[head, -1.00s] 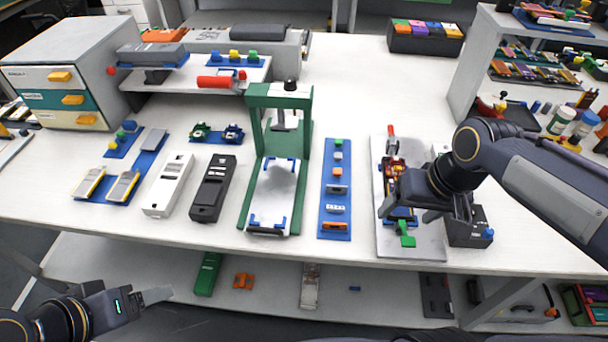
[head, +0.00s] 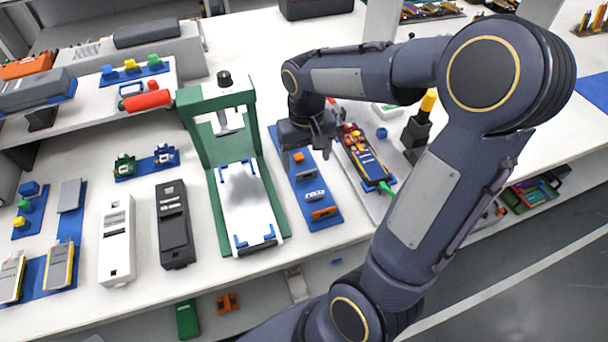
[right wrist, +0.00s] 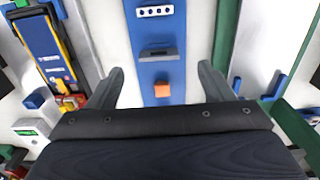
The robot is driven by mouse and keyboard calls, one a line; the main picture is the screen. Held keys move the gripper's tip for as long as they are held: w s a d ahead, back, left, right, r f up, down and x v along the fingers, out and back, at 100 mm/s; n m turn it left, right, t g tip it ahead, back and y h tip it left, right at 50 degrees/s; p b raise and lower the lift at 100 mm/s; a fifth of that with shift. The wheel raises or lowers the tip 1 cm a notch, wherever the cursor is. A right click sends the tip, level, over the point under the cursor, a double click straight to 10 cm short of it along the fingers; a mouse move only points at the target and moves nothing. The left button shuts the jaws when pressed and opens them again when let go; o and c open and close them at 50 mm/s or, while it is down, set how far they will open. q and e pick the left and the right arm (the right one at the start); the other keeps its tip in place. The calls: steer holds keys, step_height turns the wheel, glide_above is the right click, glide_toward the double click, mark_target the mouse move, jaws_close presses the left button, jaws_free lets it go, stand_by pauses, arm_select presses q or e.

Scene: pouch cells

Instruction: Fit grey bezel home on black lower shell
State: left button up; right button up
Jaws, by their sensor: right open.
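A small grey bar-shaped piece, which looks like the grey bezel (head: 308,174), lies on a blue strip (head: 334,222). In the right wrist view the grey bezel (right wrist: 158,54) lies beyond and between my fingertips, not held. My right gripper (head: 310,146) is open and empty over the far half of the strip; its fingers (right wrist: 160,85) stand either side of the strip. My left gripper is out of view.
An orange block (right wrist: 162,90) and a white piece with holes (right wrist: 154,11) share the strip with the bezel. A green press frame (head: 190,130) stands close on the left. Black (head: 174,228) and white (head: 117,240) housings lie further left.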

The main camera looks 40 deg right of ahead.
mark_target(307, 172)
step_height(307, 172, down, 5)
steer(key=shift+r, duration=0.2)
steer(key=shift+c, duration=0.3)
steer(key=c, duration=1)
